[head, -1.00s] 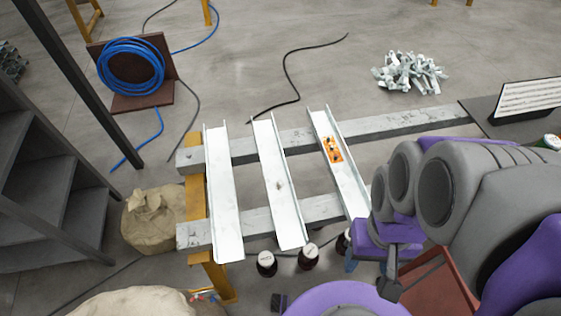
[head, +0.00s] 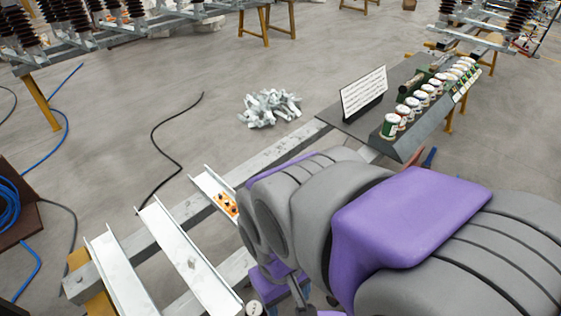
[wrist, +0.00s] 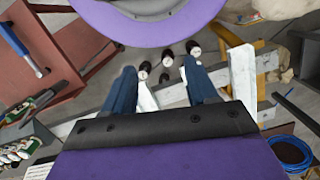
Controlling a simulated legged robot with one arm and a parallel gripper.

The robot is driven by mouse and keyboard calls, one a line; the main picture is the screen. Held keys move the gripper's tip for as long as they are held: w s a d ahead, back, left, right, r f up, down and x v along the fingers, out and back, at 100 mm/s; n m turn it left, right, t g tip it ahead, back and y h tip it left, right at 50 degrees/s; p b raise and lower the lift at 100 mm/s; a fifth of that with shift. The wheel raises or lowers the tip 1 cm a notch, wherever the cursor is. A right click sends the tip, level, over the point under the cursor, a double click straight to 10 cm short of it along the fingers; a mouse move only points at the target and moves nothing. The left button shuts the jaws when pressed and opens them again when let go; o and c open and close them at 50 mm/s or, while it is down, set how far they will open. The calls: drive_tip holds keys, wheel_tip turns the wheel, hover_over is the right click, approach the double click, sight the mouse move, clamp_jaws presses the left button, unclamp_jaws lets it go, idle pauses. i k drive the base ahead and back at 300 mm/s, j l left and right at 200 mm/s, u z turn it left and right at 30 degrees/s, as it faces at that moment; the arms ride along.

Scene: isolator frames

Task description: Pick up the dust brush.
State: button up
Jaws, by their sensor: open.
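A blue-handled tool (wrist: 20,45) with a pale end lies on a red-brown surface (wrist: 50,70) at the left of the wrist view. It may be the dust brush; I see no bristles clearly. In the head view a small blue piece (head: 429,157) shows beside a red-brown edge past my arm, perhaps the same tool. My gripper (wrist: 160,68) is open, its two blue fingers spread with nothing held between them. The tool is well to the left of the fingers, not touching them. My arm hides much of the lower right of the head view.
A dark bench (head: 345,125) holds a row of cans (head: 412,103) and a white sign (head: 363,91). Pale metal channels (head: 185,258) lie across beams at lower left, one with an orange item (head: 226,205). Dark-bodied jars (wrist: 167,60) stand beyond my fingers. A metal pile (head: 270,107) lies on open floor.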

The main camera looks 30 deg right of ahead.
sight(430, 155)
drive_tip(key=z, duration=2.85)
drive_tip(key=i+l+z, duration=0.15)
drive_tip(key=l, duration=0.25)
drive_tip(key=i+l+z, duration=0.15)
drive_tip(key=l, duration=0.3)
drive_tip(key=i+l+z, duration=0.1)
drive_tip(key=l, duration=0.3)
drive_tip(key=i+l+z, duration=0.15)
drive_tip(key=l, duration=0.2)
drive_tip(key=i+l+u, duration=0.2)
drive_tip(key=i, duration=0.35)
drive_tip(key=i+l+u, duration=0.2)
drive_tip(key=i, duration=0.3)
drive_tip(key=i+l+u, duration=0.15)
drive_tip(key=i+l, duration=0.15)
drive_tip(key=i, duration=0.2)
drive_tip(key=i+u, duration=0.9)
drive_tip(key=i+l+u, duration=0.15)
drive_tip(key=i+u, duration=0.15)
drive_tip(key=u, duration=0.2)
drive_tip(key=i+u, duration=0.15)
drive_tip(key=u, duration=0.3)
drive_tip(key=i+u, duration=0.2)
drive_tip(key=u, duration=0.3)
drive_tip(key=i+u, duration=0.15)
drive_tip(key=u, duration=0.3)
drive_tip(key=i+l+u, duration=0.1)
drive_tip(key=u, duration=0.35)
drive_tip(key=i+l, duration=0.05)
